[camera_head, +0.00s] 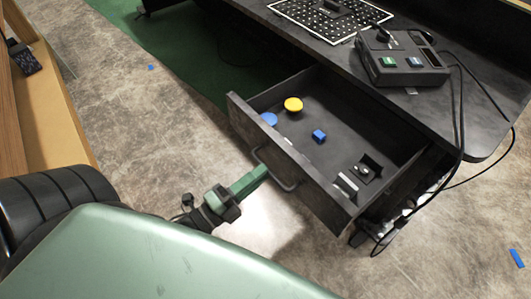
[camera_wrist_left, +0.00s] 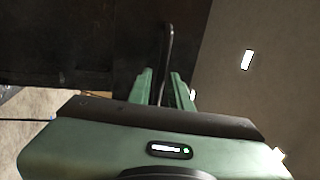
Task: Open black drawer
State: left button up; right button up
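The black drawer (camera_head: 318,160) is pulled out from under the dark desk, with its inside showing in the head view. Its front panel (camera_head: 285,160) has a black bar handle (camera_head: 275,172). My left gripper (camera_head: 262,171) is at this handle. In the left wrist view, the green fingers (camera_wrist_left: 162,75) stand apart, and the handle bar (camera_wrist_left: 167,38) runs between them with a narrow gap visible on the sides. My right gripper is in neither view.
The drawer holds a yellow disc (camera_head: 293,104), a blue disc (camera_head: 269,118), a blue block (camera_head: 319,136) and small metal parts. A button box (camera_head: 402,65) and perforated board (camera_head: 330,14) sit on the desk. Cables hang at the right. Floor before the drawer is clear.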

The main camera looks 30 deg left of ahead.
pick_arm(q)
jog(key=shift+v, duration=2.55)
